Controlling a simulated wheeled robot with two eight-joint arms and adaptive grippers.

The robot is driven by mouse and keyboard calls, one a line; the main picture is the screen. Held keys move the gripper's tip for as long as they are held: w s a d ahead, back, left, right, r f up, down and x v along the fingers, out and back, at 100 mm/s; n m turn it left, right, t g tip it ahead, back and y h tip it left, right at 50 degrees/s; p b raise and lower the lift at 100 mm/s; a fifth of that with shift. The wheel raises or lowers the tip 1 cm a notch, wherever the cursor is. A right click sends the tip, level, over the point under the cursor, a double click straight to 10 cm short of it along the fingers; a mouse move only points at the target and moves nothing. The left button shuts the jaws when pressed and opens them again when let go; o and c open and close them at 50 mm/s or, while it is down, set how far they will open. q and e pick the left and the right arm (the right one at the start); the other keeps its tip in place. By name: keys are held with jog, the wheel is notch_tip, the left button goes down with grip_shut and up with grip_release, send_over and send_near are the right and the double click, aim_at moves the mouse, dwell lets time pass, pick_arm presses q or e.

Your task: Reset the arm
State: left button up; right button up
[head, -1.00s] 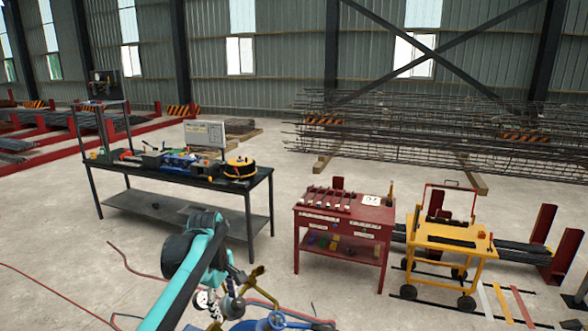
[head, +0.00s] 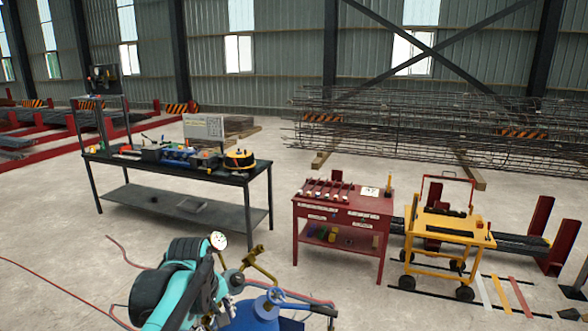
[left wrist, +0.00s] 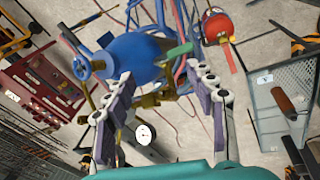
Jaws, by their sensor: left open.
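My teal left arm (head: 190,285) shows at the bottom of the head view, where its fingers cannot be made out. In the left wrist view my left gripper (left wrist: 163,78) is open, its two grey-padded fingers spread apart with nothing held between them. A blue gas cylinder (left wrist: 135,55) with a brass valve lies behind and between the fingertips in that view; I cannot tell how far off it is. My right arm and gripper are in no view.
A black workbench (head: 215,222) with tools stands at left, a red tool cabinet (head: 340,222) at centre, a yellow cart (head: 447,228) at right. A grey crate (left wrist: 272,100) and a red round item (left wrist: 216,25) show in the wrist view. Red hoses lie on the floor.

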pick_arm(q)
jog(key=s+f+m+t+b, duration=0.2)
jog(key=s+f+m+b, duration=0.3)
jog(key=s+f+b, duration=0.3)
jog(key=s+f+m+t+b, duration=0.2)
jog(key=s+f+m+b, duration=0.3)
jog(key=f, duration=1.2)
jog(key=s+b, duration=0.3)
jog(key=shift+s, duration=0.35)
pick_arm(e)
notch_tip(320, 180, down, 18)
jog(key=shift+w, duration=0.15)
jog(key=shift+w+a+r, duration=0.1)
